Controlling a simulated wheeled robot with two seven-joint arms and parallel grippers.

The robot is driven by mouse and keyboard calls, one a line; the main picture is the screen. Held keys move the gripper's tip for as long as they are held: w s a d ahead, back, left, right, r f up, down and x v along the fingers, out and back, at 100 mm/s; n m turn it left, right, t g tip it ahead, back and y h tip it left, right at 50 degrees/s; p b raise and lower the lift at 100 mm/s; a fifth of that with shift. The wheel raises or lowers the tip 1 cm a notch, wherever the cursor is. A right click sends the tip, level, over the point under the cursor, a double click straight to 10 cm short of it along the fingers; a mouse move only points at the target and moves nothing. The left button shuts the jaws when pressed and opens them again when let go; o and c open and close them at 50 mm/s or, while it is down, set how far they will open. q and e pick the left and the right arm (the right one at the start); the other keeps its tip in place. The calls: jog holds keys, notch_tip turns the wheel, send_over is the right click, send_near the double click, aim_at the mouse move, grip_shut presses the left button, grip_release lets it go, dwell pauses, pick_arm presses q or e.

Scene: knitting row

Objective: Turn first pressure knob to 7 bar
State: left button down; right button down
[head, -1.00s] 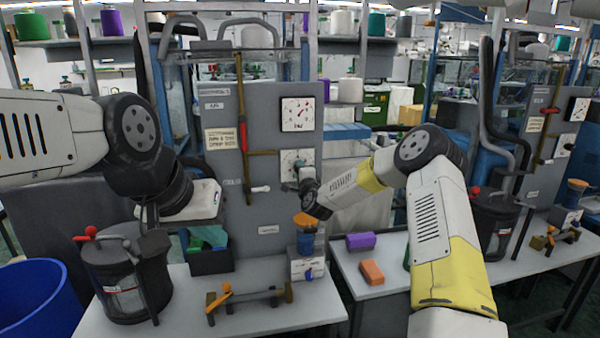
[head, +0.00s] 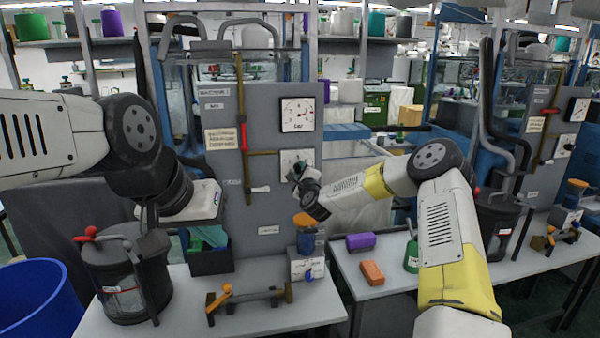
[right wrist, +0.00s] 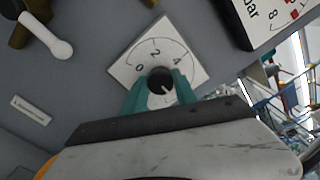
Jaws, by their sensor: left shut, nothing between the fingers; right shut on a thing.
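The black pressure knob (right wrist: 160,76) sits on a white scale plate (right wrist: 124,72) marked 0, 2, 4 in the right wrist view. A small white mark shows on the knob; its exact reading I cannot tell. My right gripper (right wrist: 159,88) is shut on the knob, one teal finger on each side. In the head view the scale plate (head: 290,156) is partly hidden by my right gripper (head: 296,173).
The dark canister (head: 125,280) with a red-knobbed lid stands on the left of the table. A dark bin (head: 210,262), an orange-handled fixture (head: 248,299) and a white box (head: 307,268) are below the panel. A second similar panel (head: 535,140) stands at the right.

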jog(key=shift+f, duration=0.1)
jog(key=c, duration=1)
grip_release()
jog(key=shift+o, duration=0.2)
jog(key=s+d, duration=0.1)
jog(key=s, duration=0.6)
jog(key=shift+s+d, duration=0.3)
jog(key=shift+s, duration=0.05)
